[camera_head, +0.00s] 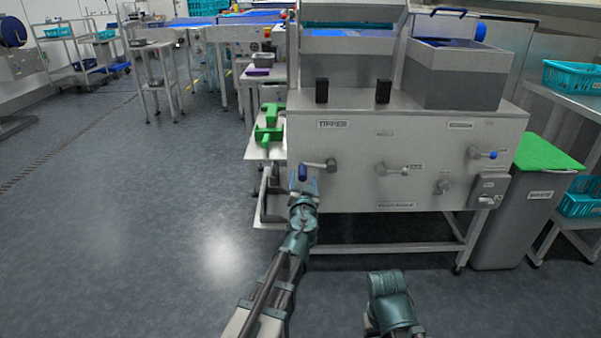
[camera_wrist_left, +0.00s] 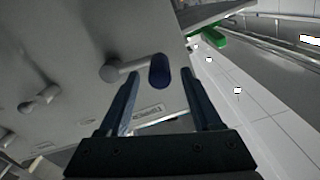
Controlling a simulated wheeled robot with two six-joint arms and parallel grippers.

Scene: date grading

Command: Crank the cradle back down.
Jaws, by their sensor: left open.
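The grey tipper machine (camera_head: 350,190) stands ahead, with a label "TIPPER" on its front panel. Its crank (camera_head: 320,165) has a metal arm pointing left and a dark blue grip (camera_head: 303,172) at the end. The grip also shows in the left wrist view (camera_wrist_left: 159,71). My left gripper (camera_head: 304,184) is open and empty just in front of the grip. In the left wrist view its fingers (camera_wrist_left: 160,84) point at the grip, one to each side of it in the picture; I cannot tell the depth gap. Which part is the cradle is unclear.
More handles sit on the panel, one with a blue knob (camera_head: 491,155). A green tool (camera_head: 268,137) lies on a side shelf at the left. A bin with a green lid (camera_head: 545,153) stands at the right. The floor (camera_head: 130,230) at the left is clear.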

